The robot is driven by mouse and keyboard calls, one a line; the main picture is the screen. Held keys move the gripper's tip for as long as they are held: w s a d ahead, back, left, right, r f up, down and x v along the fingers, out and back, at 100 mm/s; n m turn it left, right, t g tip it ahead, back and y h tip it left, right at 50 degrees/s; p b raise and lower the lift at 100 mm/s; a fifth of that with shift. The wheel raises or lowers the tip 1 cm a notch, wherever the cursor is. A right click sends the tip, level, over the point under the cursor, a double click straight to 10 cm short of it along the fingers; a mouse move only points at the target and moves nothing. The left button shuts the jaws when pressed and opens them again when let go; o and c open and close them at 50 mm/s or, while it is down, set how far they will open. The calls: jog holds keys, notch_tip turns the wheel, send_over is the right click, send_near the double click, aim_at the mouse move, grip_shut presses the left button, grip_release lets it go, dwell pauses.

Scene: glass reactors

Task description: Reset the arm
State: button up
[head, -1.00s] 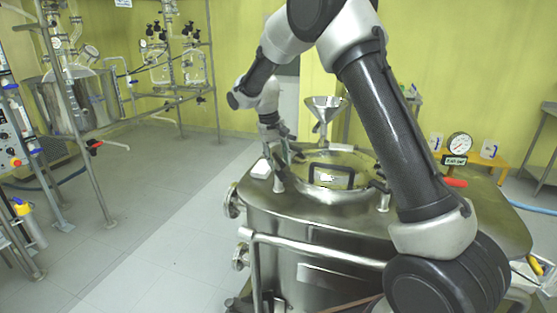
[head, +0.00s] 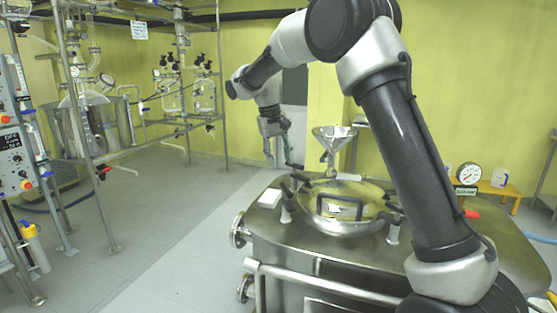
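My arm rises from the lower right, bends at the top and reaches left. My gripper (head: 278,152) hangs from its far end, pointing down, above the back left part of the steel reactor's top (head: 262,222). Its fingers look spread apart, with nothing seen between them. It is left of the steel funnel (head: 333,140) and apart from it.
The reactor lid has a black handle (head: 338,202) and several clamps. A pressure gauge (head: 468,174) stands at the right. Glass reactors on a metal frame (head: 222,85) stand at the back left. The floor (head: 165,215) between is clear.

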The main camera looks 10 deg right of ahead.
jog(key=s+d+f+n, duration=0.1)
jog(key=s+f+n, duration=0.1)
jog(key=s+f, duration=0.3)
jog(key=s+d+r+m+t, duration=0.1)
jog(key=s+d+r, duration=0.2)
jog(key=s, duration=0.8)
jog(key=s+d+r+m+t+y, duration=0.1)
jog(key=s+d+r, duration=0.2)
jog(key=s+d, duration=0.5)
jog(key=s+d+r+t+y, duration=0.1)
jog(key=s+d, duration=0.4)
jog(key=s, duration=0.9)
notch_tip(320, 180, up, 2)
jog(key=shift+s+d+r+m+t, duration=0.15)
jog(key=shift+s+r+m+t, duration=0.2)
jog(key=shift+t, duration=0.25)
jog(key=shift+f, duration=0.1)
